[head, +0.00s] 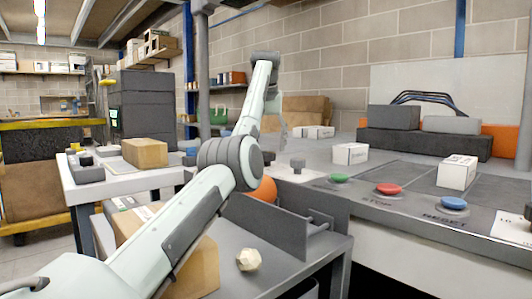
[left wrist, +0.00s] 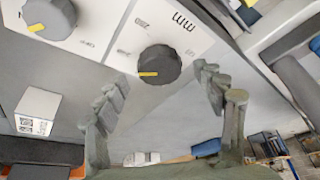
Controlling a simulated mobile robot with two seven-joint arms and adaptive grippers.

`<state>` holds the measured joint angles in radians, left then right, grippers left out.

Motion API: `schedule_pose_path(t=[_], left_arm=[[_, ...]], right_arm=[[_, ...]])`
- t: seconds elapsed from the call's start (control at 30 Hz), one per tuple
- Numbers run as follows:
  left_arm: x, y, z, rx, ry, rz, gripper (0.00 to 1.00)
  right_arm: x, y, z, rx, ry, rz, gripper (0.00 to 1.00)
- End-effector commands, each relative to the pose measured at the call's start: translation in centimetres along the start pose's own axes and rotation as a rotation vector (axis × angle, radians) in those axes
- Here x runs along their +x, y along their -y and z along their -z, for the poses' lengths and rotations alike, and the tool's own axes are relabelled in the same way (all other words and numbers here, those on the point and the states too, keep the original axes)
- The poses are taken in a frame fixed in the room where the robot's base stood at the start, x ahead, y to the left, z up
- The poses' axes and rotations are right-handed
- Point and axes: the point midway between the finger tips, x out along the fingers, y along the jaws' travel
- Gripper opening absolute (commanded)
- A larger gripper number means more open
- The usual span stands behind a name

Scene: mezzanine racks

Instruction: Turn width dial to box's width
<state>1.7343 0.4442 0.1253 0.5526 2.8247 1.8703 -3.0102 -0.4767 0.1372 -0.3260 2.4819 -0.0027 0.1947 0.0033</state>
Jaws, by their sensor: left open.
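A dark round dial (left wrist: 160,65) with a yellow mark sits on a white scale plate marked "mm" and "200" in the left wrist view. A brown box (head: 145,152) lies on the white table. My right gripper is not in view.
Green (head: 339,178), red (head: 388,189) and blue (head: 453,203) buttons line the bench front. White boxes (head: 350,154) (head: 457,172) stand on the bench. An orange ball (head: 264,190) and a pale crumpled lump (head: 248,260) are near my left arm.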

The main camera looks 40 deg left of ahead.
Motion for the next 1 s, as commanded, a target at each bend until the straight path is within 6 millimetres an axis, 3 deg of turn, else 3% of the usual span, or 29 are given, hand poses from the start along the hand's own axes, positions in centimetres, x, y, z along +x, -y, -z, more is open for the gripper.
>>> schedule_pose_path(t=[0.2, 0.5, 0.9, 1.0], left_arm=[[2.3, 0.0, 0.0, 0.0, 0.0, 0.0, 0.7], [2.6, 0.0, 0.0, 0.0, -0.001, 0.0, 0.7], [2.5, 0.0, 0.0, 0.0, -0.001, 0.0, 0.21], [2.5, 0.0, 0.0, -0.001, -0.001, 0.0, 0.2]], right_arm=[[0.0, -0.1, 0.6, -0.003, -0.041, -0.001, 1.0], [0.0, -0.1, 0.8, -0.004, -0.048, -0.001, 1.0], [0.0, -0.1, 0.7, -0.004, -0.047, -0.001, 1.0], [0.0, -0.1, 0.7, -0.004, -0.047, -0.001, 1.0]])
